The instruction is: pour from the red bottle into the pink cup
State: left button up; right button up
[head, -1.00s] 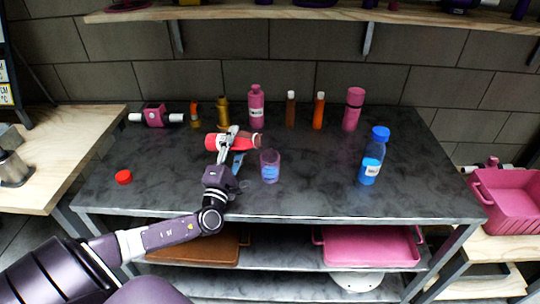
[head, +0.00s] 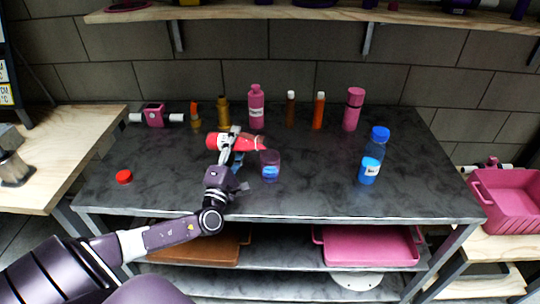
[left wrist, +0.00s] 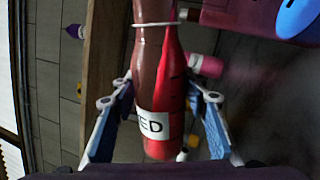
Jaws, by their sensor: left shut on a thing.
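The red bottle (head: 218,141) is held nearly level above the table, its neck pointing right and slightly down. My left gripper (head: 232,139) is shut around it. In the left wrist view the bottle (left wrist: 163,80) lies between the fingers, with a white label ending in "ED" and red liquid along one side. The pink cup (head: 270,158), translucent with a blue label, stands upright on the table. The bottle's neck is at the cup's rim; I cannot tell whether they touch or whether liquid flows. Part of the cup (left wrist: 240,17) shows at the wrist view's top right. My right gripper is out of view.
A red cap (head: 124,177) lies at the table's left. A blue-capped bottle (head: 371,160) stands right of the cup. Several bottles, including a pink one (head: 256,108), line the back. The table front (head: 320,200) is clear.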

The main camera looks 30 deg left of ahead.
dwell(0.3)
pick_arm(q)
jog(key=shift+d+r+m+h+p, duration=0.15)
jog(key=shift+r+m+h+p, duration=0.4)
jog(key=shift+m+p, duration=0.4)
dwell(1.8)
